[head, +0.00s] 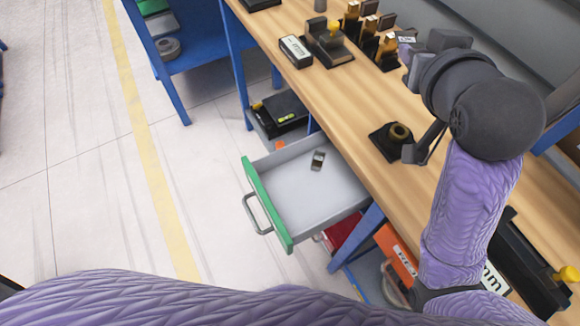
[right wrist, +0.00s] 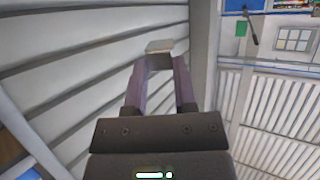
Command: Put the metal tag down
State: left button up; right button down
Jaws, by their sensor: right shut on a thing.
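My right gripper (head: 406,47) is shut on the metal tag (head: 405,40), high over the wooden workbench, by the stamps at its back edge. In the head view the tag is small, with a pale face and dark marks. In the right wrist view the tag (right wrist: 160,46) is a pale grey-beige plate between the two purple fingertips of the gripper (right wrist: 160,62). My left gripper is out of the picture.
The wooden workbench (head: 345,105) holds a black stand with a ring (head: 400,132), a stamp on a dark pad (head: 328,42), a white-labelled block (head: 296,48) and several brass-and-black stamps (head: 370,32). An open grey drawer (head: 300,200) with a green front holds a small dark item (head: 318,160).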

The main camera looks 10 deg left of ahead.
jog(key=a+f+n+g+y+b, duration=0.15)
jog(key=a+f+n+y, duration=0.35)
jog(key=f, duration=0.7)
jog(key=g+y+b, duration=0.1)
jog(key=b, duration=0.6)
send_over(317, 206)
jog(key=shift+n, duration=0.4)
notch_tip(317, 206, down, 22)
jog(key=shift+r, duration=0.1)
jog(key=shift+r+y+p, duration=0.15)
jog(key=shift+y+p, duration=0.15)
jog(key=shift+f+b, duration=0.35)
jog(key=shift+f, duration=0.25)
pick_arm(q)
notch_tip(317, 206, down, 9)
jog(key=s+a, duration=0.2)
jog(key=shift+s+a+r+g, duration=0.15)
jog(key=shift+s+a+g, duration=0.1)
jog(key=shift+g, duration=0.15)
pick_arm(e)
jog(key=shift+c, duration=2.1)
grip_release()
